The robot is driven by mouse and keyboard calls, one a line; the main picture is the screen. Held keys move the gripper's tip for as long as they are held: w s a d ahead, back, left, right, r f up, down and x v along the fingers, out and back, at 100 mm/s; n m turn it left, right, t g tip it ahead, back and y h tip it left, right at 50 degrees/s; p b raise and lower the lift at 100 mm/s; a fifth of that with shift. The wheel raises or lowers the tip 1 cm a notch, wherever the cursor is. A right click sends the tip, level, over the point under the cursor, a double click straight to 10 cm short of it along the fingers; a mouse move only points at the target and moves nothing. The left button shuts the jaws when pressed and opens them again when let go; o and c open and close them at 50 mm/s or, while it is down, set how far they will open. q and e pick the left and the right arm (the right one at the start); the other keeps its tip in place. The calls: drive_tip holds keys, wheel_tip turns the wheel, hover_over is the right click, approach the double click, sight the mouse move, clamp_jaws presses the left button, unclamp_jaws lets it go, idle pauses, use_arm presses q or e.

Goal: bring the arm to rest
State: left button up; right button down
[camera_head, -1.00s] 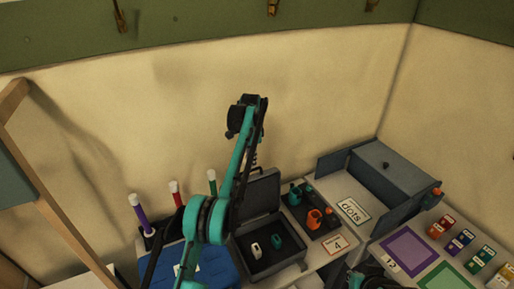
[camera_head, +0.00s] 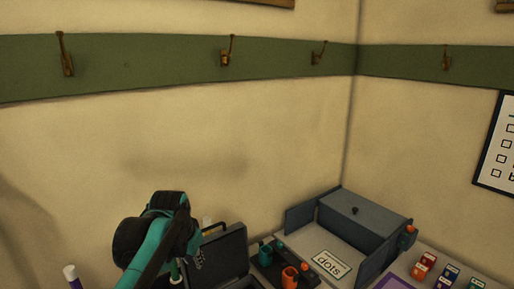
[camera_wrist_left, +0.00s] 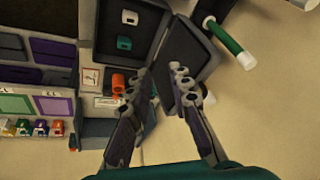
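My left arm (camera_head: 155,240) rises at the lower left of the head view, bent at a dark joint, in front of the wall. My left gripper (camera_wrist_left: 162,80) shows in the left wrist view with its two fingers apart and nothing between them. It hangs over the open black case (camera_head: 222,255), which also shows in the wrist view (camera_wrist_left: 150,40). A white piece (camera_wrist_left: 130,17) and a teal piece (camera_wrist_left: 124,42) lie in the case. My right gripper is not in view.
An orange piece (camera_head: 290,277) stands on a dark tray. Small coloured boxes (camera_head: 424,266) sit at the right. A green tube (camera_wrist_left: 230,43) is near the gripper. Hooks (camera_head: 226,50) line the wall.

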use_arm(q)
drive_tip(key=s+f+n+t+b, duration=0.2)
drive_tip(key=s+f+n+b, duration=0.2)
drive_tip(key=s+f, duration=1.6)
drive_tip(key=b, duration=0.3)
drive_tip(key=shift+a+f+t, duration=0.15)
drive_tip(key=shift+a+t, duration=0.1)
drive_tip(key=shift+t, duration=0.15)
